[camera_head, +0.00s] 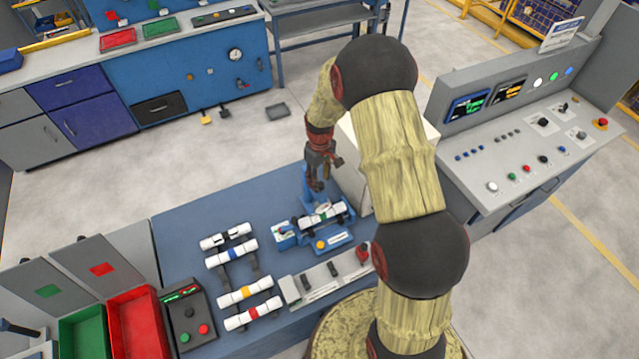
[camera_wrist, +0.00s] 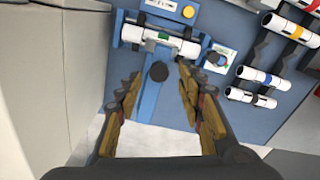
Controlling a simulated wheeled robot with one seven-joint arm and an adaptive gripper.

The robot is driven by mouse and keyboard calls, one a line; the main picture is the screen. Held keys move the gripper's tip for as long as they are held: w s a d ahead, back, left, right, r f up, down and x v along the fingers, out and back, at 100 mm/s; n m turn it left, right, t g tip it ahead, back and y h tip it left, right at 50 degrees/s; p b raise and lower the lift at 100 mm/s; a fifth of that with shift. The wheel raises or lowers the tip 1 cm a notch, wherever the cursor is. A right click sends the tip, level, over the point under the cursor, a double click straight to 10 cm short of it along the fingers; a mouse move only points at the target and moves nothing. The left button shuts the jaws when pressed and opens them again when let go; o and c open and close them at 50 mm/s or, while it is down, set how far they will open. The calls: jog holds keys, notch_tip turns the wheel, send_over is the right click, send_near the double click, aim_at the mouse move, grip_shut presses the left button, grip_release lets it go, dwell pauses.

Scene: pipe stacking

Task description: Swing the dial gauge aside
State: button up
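My gripper (camera_head: 321,178) hangs above the back of the blue fixture (camera_head: 335,243). The gauge face is hidden. A white pipe with a green band (camera_wrist: 160,39) lies across the fixture just beyond; it also shows in the head view (camera_head: 333,215).
Several banded white pipes (camera_head: 233,253) lie on racks left of the fixture. A grey block with dark clamps (camera_head: 325,280) is in front. Green (camera_head: 84,335) and red (camera_head: 141,322) bins are at lower left.

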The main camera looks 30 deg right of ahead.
aim_at(321, 185)
jog(key=shift+s+d+f, duration=0.15)
jog(key=shift+s+f, duration=0.05)
jog(key=shift+f, duration=0.9)
jog(key=shift+w+f, duration=0.1)
jog(key=shift+f, duration=0.45)
jog(key=shift+c, duration=0.5)
grip_shut()
